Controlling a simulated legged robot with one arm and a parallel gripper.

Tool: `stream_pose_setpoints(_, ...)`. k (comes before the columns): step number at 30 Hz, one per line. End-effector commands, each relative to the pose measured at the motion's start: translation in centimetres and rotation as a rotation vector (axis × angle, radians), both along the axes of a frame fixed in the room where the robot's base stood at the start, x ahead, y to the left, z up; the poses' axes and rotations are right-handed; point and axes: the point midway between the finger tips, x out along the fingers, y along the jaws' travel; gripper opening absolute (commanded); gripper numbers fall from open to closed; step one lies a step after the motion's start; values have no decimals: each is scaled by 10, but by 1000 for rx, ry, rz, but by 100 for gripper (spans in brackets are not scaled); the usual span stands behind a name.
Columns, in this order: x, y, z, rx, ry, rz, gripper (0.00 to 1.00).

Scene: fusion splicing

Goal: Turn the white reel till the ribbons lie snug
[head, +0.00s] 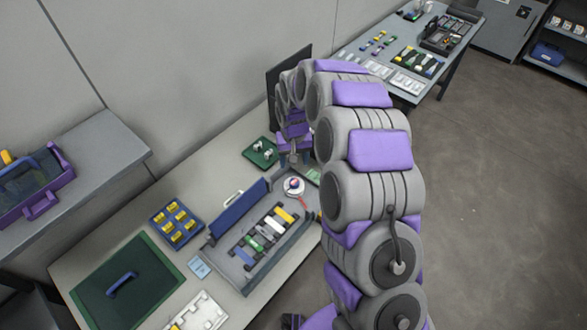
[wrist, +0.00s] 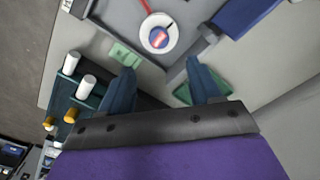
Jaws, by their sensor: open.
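The white reel (head: 294,186) sits at the far end of an open grey tray (head: 283,256). In the wrist view the reel (wrist: 148,41) is a white disc with a red and blue centre. A red ribbon (wrist: 146,6) runs from its edge, and a short dark piece lies at its rim. How tight the ribbons lie is too small to tell. My gripper (wrist: 161,66) is open and empty, its two dark blue fingers apart, with the reel ahead of the fingertips. In the head view my gripper (head: 291,157) is just behind the reel, partly hidden by my arm.
The tray's blue lid (head: 239,207) stands raised along its left side. Coloured blocks (head: 264,232) lie inside the tray. A dark screen (head: 275,84) stands behind. A blue tray with yellow pieces (head: 176,222) lies left.

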Motion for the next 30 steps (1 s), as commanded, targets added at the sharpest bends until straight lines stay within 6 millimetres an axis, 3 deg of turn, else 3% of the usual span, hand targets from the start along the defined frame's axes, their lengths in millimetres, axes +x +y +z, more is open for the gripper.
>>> stream_pose_setpoints(1, 1, 0, 14, 1, -3, 0, 63)
stream_pose_setpoints(6, 0, 1, 42, -1, 0, -1, 63)
stream_pose_setpoints(12, 0, 1, 60, -1, 4, -1, 63)
stream_pose_setpoints(30, 0, 1, 64, -2, 3, -1, 63)
